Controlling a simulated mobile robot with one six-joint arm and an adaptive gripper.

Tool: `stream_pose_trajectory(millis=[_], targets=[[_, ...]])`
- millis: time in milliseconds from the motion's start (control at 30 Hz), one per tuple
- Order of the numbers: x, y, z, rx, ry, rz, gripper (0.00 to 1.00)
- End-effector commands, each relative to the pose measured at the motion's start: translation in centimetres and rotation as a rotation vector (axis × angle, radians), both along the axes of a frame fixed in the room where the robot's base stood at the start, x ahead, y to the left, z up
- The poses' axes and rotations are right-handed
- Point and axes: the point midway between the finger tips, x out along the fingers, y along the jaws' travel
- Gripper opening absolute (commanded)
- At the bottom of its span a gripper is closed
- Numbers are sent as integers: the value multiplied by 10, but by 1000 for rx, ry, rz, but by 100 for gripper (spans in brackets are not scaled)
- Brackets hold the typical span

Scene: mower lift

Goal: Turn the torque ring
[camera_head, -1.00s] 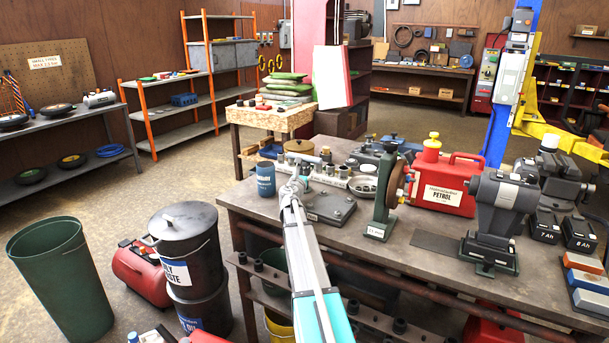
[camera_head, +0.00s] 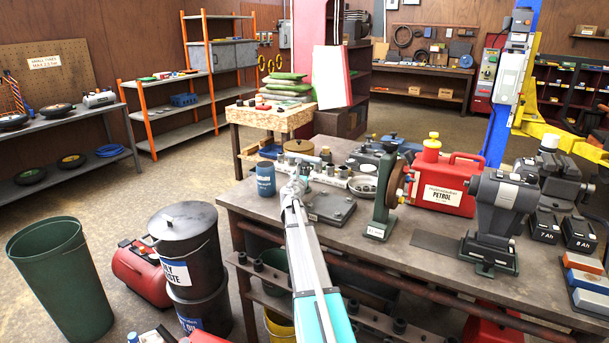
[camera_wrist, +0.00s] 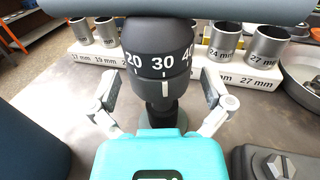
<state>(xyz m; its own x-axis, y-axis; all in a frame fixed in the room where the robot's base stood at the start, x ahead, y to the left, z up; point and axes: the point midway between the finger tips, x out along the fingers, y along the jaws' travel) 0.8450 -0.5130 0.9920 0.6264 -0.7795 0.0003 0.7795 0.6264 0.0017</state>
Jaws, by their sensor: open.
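The torque ring (camera_wrist: 157,45) is a dark ring with white numbers 20, 30 and 40. It stands upright in the wrist view, with 30 facing me above a white index line on the dark collar (camera_wrist: 158,88). A thick grey bar (camera_wrist: 180,8) crosses above the ring. My gripper (camera_wrist: 165,95) is open, with one finger on each side of the collar just below the numbers. Gaps show between the fingers and the collar. In the head view my gripper (camera_head: 296,185) is over the near left part of the workbench (camera_head: 440,262); the ring's numbers cannot be read there.
White socket racks (camera_wrist: 240,70) with several sockets stand behind the ring. A metal dish (camera_wrist: 302,75) is at the right. A dark block with a bolt (camera_wrist: 275,163) is at lower right. A blue cup (camera_head: 265,180) stands left of my gripper.

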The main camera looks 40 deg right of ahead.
Motion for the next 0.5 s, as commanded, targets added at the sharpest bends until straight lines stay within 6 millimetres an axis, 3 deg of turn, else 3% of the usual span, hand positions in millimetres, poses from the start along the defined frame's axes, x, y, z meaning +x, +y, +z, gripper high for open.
stream_pose_trajectory(millis=[267,500], targets=[[-8,10,0,0,0,0,100],[-28,33,0,0,0,0,100]])
